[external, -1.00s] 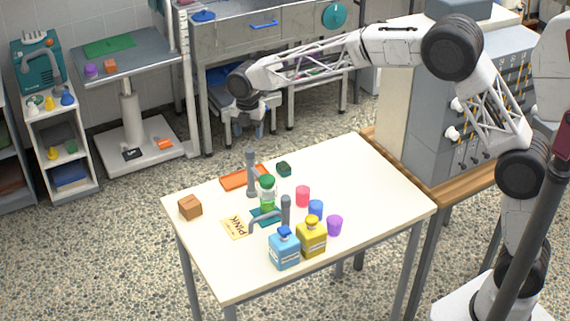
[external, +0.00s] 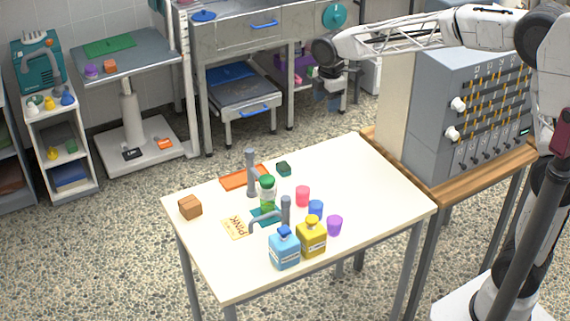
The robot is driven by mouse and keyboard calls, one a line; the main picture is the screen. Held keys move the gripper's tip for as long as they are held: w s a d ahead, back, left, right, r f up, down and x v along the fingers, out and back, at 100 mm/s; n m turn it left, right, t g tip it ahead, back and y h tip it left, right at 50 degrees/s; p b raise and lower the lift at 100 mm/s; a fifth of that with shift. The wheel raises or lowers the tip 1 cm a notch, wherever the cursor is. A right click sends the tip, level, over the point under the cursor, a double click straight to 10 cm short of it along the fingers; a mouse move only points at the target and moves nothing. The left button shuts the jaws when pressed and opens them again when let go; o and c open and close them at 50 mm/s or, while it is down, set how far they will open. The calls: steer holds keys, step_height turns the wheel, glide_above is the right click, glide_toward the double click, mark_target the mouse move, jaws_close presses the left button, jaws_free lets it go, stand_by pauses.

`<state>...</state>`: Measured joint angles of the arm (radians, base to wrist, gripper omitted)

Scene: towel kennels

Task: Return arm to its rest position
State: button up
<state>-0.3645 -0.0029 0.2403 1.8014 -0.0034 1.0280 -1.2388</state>
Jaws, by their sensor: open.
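My gripper (external: 330,98) hangs at the end of my white arm, beyond the back edge of the table. It is open and holds nothing that I can see. The fingers are small and dark against the background. My arm reaches in from the right, high above the grey panel box. The gripper is clear of the cream table (external: 375,180) and of everything on it.
On the table stand a blue bottle (external: 284,250), a yellow bottle (external: 311,239), a green-capped jar (external: 267,193), several small cups, a brown box (external: 190,207) and grey taps. The grey panel box (external: 470,115) stands on a wooden bench at right. A drawer unit (external: 250,100) is behind.

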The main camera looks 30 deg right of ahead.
steer(key=s+d+r+m, duration=0.3)
steer(key=s+d+m, duration=0.2)
steer(key=s+d, duration=0.45)
steer(key=s+d+f+m, duration=0.1)
steer(key=s+d+m, duration=0.3)
steer(key=s, duration=0.5)
steer(key=s+d+f+m+t, duration=0.1)
steer(key=s+d+f+m, duration=0.1)
steer(key=s+d+m, duration=0.3)
steer(key=s+d+f+m, duration=0.2)
steer(key=s+d+m, duration=0.2)
steer(key=s, duration=1)
steer(key=d, duration=0.3)
steer(key=shift+d+f+m+t, duration=0.2)
steer(key=shift+f+m+t, duration=0.1)
steer(key=shift+t, duration=0.1)
